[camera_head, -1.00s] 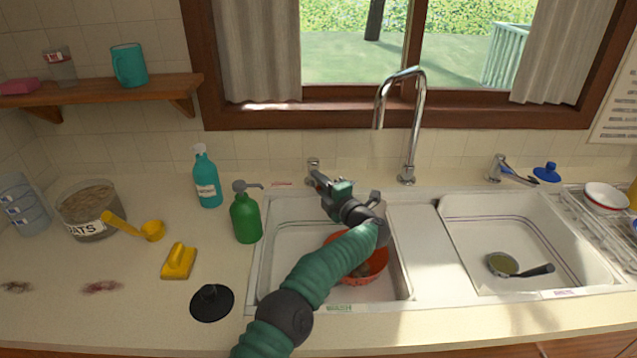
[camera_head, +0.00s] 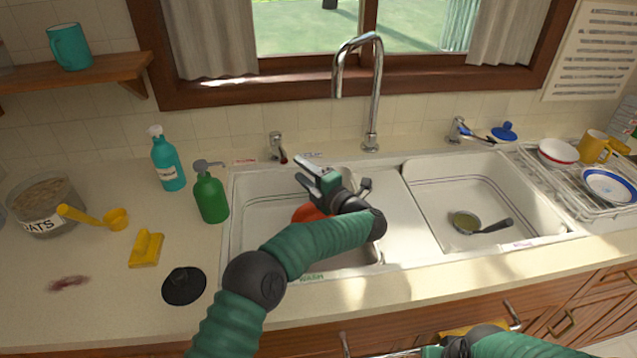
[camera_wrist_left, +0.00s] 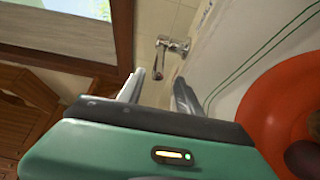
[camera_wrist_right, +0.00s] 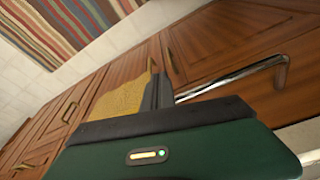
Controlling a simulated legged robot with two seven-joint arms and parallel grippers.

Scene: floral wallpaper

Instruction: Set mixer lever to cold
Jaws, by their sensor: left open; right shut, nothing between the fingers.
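A chrome tap with a red-marked lever (camera_head: 277,148) stands behind the left sink basin; in the left wrist view it shows as a chrome tap (camera_wrist_left: 165,58) just beyond my fingertips. A second tap with a blue lever (camera_head: 464,130) stands behind the right basin. A tall gooseneck spout (camera_head: 372,95) rises between them. My left gripper (camera_head: 306,174) is open and empty over the left basin, to the right of the red-marked tap and apart from it. My right gripper (camera_wrist_right: 160,92) is shut and empty, low in front of the cabinets, beside a yellow cloth (camera_wrist_right: 124,100) and a metal bar (camera_wrist_right: 235,78).
An orange bowl (camera_head: 306,213) sits in the left basin, partly hidden by my arm. A green pump bottle (camera_head: 210,193) and a teal spray bottle (camera_head: 167,160) stand left of the sink. A dish rack (camera_head: 580,185) is at the right. A small pan (camera_head: 466,222) lies in the right basin.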

